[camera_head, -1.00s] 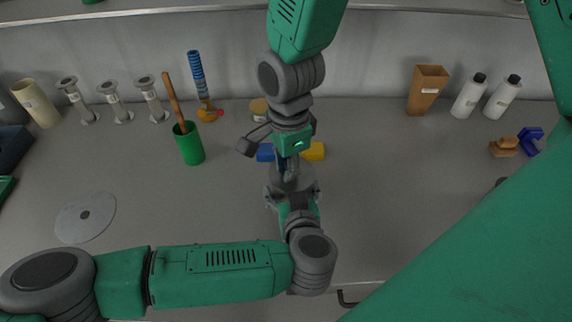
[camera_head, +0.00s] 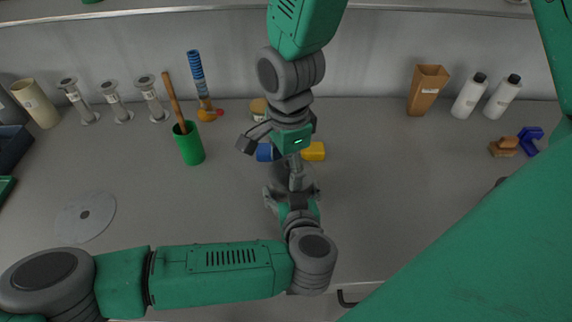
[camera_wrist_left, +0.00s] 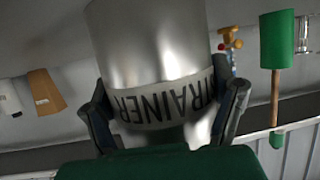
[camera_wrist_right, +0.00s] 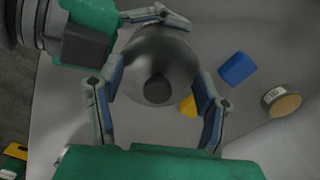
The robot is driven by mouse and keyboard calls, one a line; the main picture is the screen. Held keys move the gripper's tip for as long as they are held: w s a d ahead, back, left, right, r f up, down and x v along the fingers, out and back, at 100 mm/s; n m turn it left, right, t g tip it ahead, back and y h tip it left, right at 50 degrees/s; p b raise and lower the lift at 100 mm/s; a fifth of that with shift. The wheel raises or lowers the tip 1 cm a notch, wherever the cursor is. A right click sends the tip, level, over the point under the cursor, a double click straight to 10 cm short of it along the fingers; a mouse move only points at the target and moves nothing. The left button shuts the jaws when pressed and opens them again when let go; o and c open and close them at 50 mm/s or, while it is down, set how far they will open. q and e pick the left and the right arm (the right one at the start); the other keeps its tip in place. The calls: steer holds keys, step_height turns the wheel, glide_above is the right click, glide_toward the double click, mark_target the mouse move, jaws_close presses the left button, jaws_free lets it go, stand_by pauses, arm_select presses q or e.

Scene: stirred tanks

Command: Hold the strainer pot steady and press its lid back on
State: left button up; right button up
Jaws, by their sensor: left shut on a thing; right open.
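The strainer pot (camera_wrist_left: 150,45) is a shiny metal cylinder with a lettered band, and it fills the left wrist view. My left gripper (camera_wrist_left: 165,98) is shut on it, with one finger on each side of the band. In the right wrist view the pot top shows a round grey lid (camera_wrist_right: 178,65) with a dark knob (camera_wrist_right: 157,89). My right gripper (camera_wrist_right: 160,78) is open, its fingers spread either side of the knob. In the head view my right gripper (camera_head: 295,175) points down over the pot and partly hides it. I cannot tell whether the lid is fully seated.
A blue block (camera_wrist_right: 237,68), a yellow thing (camera_wrist_right: 188,105) and a round labelled tub (camera_wrist_right: 281,101) lie close behind the pot. A green cup (camera_head: 190,148) with a wooden handle stands to the left. A flat grey disc (camera_head: 86,216) lies at left.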

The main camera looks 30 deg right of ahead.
steer(key=shift+r, duration=3.3)
jaws_close()
steer(key=shift+f, duration=0.15)
steer(key=shift+f, duration=2.05)
steer(key=shift+r, duration=3.55)
